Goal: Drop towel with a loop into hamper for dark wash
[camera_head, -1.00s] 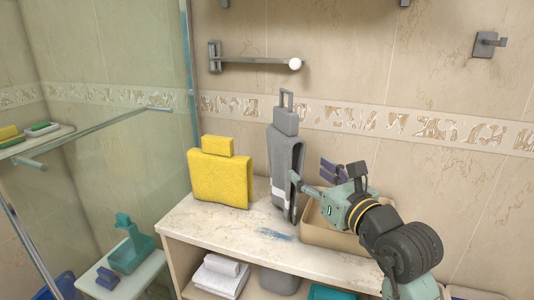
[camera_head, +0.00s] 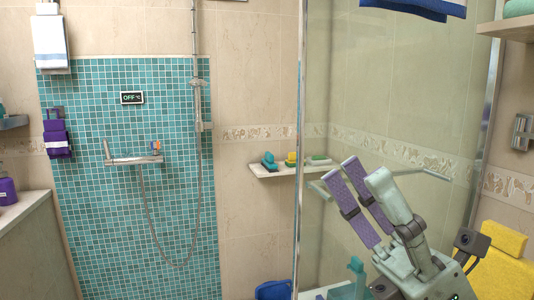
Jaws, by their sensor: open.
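My gripper (camera_head: 340,170) is in the lower right of the head view, in front of the glass screen. Its two purple-padded fingers point up and left, a little apart, with nothing between them. The grey towel with a loop on top that showed earlier is out of view. A white towel (camera_head: 50,45) hangs at the upper left and a purple towel (camera_head: 57,138) hangs below it, both far from my gripper. A blue container (camera_head: 273,290) shows only its top at the bottom edge; I cannot tell whether it is the dark-wash hamper.
A glass screen with a metal post (camera_head: 301,150) stands left of my gripper. A wall shelf (camera_head: 290,169) holds small coloured items. A teal bottle (camera_head: 352,280) stands below my gripper. A blue towel (camera_head: 425,10) hangs overhead.

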